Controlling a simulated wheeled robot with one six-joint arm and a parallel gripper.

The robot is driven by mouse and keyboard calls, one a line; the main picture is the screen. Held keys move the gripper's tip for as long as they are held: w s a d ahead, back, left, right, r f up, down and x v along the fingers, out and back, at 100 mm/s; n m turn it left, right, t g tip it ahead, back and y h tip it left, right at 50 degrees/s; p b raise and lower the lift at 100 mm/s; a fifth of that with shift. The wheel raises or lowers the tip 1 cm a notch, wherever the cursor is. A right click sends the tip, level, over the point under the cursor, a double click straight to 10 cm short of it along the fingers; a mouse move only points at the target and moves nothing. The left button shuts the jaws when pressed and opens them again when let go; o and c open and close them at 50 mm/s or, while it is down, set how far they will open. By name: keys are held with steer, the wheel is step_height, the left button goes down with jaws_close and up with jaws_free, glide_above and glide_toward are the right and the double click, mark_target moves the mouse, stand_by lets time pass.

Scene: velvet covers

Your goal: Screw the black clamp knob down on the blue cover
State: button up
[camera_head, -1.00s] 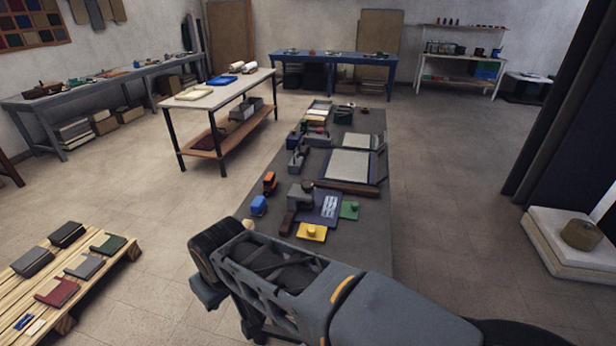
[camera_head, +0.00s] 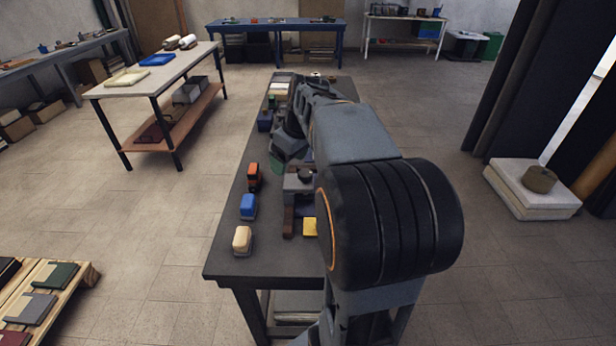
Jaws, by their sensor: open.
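A grey clamp (camera_head: 295,184) stands on the dark worktable, with a round black knob (camera_head: 306,175) on top. Beside it, a dark blue strip of the blue cover (camera_head: 306,206) shows; my arm hides most of it. My gripper (camera_head: 286,152) is at the far end of my arm, over the table beyond the clamp and apart from the knob. Its fingertips are small and partly hidden; it appears empty. A green patch shows at its tip, and I cannot tell what it belongs to.
Orange (camera_head: 254,177), blue (camera_head: 248,207) and cream (camera_head: 242,240) blocks line the table's left side. A brown block (camera_head: 288,222) and a yellow piece (camera_head: 310,227) lie near the clamp. My arm covers the table's right side.

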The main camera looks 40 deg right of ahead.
mark_target(306, 173)
steer(key=w+d+f+n+b, duration=0.1)
steer(key=w+d+n+b, duration=0.15)
steer(key=d, duration=1.05)
steer(key=shift+t+y, duration=0.3)
steer(key=shift+y, duration=0.1)
steer(key=x, duration=1.1)
steer(key=shift+w+a+f, duration=0.1)
steer(key=shift+w+a, duration=0.05)
steer(key=shift+x, duration=1)
steer(key=c, duration=0.9)
